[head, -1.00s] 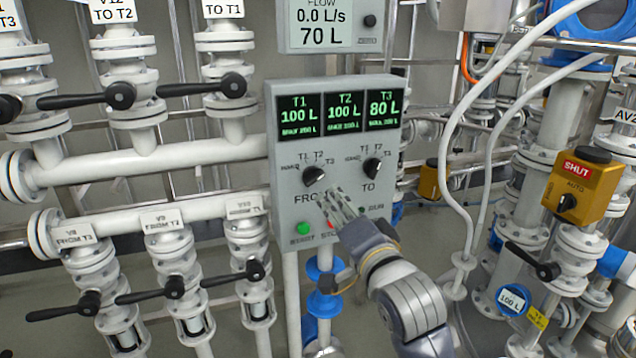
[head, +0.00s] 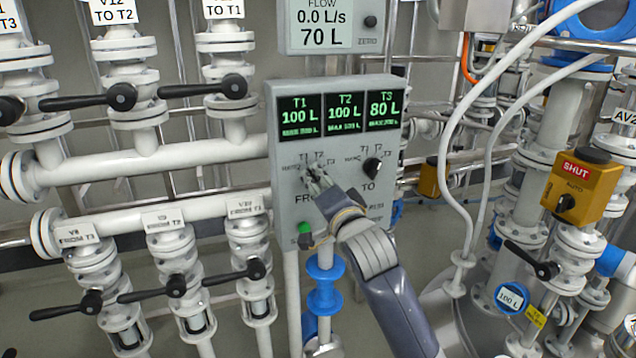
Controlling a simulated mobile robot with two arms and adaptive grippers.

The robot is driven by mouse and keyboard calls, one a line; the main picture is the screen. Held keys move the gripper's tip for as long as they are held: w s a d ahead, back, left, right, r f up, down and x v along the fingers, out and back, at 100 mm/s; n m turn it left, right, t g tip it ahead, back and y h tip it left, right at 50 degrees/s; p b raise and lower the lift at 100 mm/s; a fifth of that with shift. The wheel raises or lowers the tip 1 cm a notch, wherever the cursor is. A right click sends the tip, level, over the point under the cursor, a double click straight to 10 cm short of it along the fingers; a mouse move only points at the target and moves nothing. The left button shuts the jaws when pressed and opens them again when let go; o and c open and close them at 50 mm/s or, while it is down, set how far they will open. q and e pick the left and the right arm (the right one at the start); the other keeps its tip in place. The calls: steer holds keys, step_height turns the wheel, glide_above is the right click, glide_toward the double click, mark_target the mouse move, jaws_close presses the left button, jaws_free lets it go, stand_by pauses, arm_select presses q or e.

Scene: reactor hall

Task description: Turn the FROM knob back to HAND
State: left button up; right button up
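The FROM knob (head: 313,172) is a small black knob on the left of the grey control panel (head: 281,163), with marks HAND, T1, T2 and T3 around it. My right gripper (head: 316,180) is at this knob and covers much of it and part of the FROM label. The knob's pointer direction is hidden. I cannot tell whether the fingers are closed on it. The TO knob (head: 372,167) stands free to the right. My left gripper is not in view.
Three tank displays (head: 341,108) top the panel, reading 100 L, 100 L and 80 L. A green button (head: 305,228) sits below the FROM knob. A flow meter (head: 330,25) reads 0.0 L/s and 70 L. Black-handled valves line the left; a yellow SHUT actuator (head: 578,187) is right.

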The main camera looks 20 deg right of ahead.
steer(key=shift+c, duration=0.2)
jaws_close()
